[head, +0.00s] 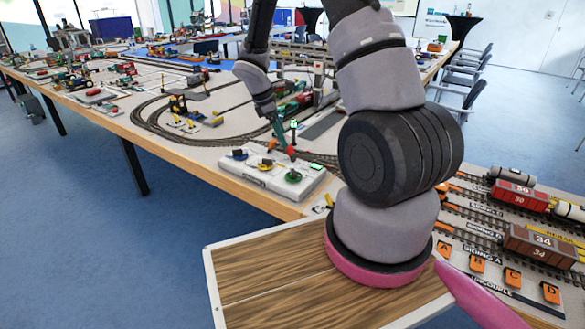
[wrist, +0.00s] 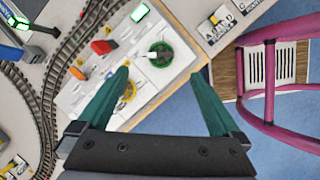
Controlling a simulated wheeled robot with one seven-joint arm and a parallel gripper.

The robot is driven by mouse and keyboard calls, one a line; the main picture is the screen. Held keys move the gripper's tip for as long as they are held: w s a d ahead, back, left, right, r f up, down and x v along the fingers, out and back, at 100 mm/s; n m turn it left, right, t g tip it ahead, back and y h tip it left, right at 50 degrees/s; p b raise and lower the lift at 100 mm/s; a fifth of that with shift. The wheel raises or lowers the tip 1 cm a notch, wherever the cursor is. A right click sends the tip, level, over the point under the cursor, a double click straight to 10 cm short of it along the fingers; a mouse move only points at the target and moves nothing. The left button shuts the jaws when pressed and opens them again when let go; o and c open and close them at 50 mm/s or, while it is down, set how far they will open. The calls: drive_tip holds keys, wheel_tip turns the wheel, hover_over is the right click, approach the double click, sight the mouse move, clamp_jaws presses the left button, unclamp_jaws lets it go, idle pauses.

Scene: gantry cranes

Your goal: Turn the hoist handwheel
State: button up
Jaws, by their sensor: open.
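A white control box (head: 268,178) stands at the table's near edge and carries a green handwheel (head: 293,176) and a yellow handwheel (head: 266,163). In the wrist view, the green handwheel (wrist: 160,55) has a pale knob and lies just beyond and between my fingertips. The yellow handwheel (wrist: 129,92) is close beside the left finger, partly hidden by it. I cannot read which wheel is labelled hoist. My gripper (wrist: 160,73) is open and empty, with teal fingers pointing toward the box. In the head view, my gripper (head: 283,130) is above the back of the box.
Curved model railway track (head: 150,110) runs behind and left of the box. A wood-topped surface (head: 270,280) lies in front. Freight wagons (head: 540,243) stand on tracks at right. In the wrist view, an orange-red part (wrist: 103,47) sits on the box beside the wheels.

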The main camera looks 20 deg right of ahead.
drive_tip(key=n, duration=0.2)
approach(294, 169)
drive_tip(key=x, duration=0.8)
drive_tip(key=shift+s+f, duration=0.1)
drive_tip(key=shift+f, duration=0.25)
drive_tip(key=c, duration=1.2)
